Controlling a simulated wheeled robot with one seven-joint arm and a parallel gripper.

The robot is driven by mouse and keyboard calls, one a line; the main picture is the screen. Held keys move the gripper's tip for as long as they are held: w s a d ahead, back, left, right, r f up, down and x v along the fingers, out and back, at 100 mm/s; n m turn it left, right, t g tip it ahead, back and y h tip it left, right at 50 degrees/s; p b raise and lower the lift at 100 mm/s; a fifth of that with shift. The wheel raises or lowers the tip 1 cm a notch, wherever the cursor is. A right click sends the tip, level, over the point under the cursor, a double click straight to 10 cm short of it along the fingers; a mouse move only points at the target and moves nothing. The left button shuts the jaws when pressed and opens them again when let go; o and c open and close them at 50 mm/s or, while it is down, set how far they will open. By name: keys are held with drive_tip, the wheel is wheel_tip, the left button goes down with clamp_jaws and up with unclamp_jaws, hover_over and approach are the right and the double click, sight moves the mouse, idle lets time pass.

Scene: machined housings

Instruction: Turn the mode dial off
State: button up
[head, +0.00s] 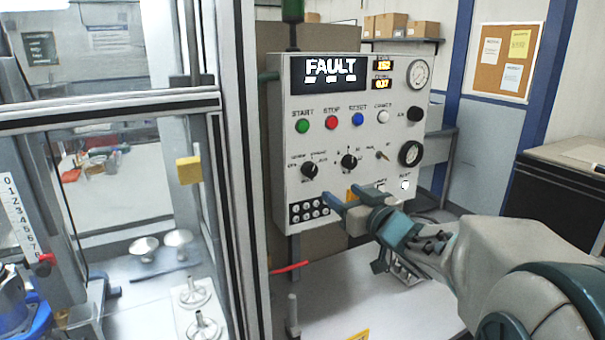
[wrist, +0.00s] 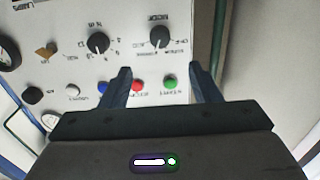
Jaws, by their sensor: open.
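The mode dial (head: 310,169) is a black round knob at the lower left of the grey control panel (head: 292,213), with small labels around it. In the wrist view, which shows the panel upside down, the mode dial (wrist: 160,37) lies beyond my fingertips, roughly centred between them, with the word MODE beside it. Its exact pointer setting is too small to tell. My gripper (head: 340,196) is open and empty in front of the panel's lower part, below and right of the dial. Its two dark fingers also show in the wrist view (wrist: 160,68), apart from the dial.
A second black dial (head: 349,160) sits right of the mode dial. Green (head: 303,126), red (head: 331,122) and blue (head: 358,119) buttons are above. The display (head: 330,73) reads FAULT. A framed glass enclosure (head: 231,150) stands close on the left.

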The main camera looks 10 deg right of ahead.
sight(312, 173)
drive_tip(key=p+x, duration=0.2)
drive_tip(key=x, duration=1.1)
drive_tip(key=shift+f+p, duration=0.1)
drive_tip(key=shift+p, duration=0.2)
drive_tip(key=c, duration=1)
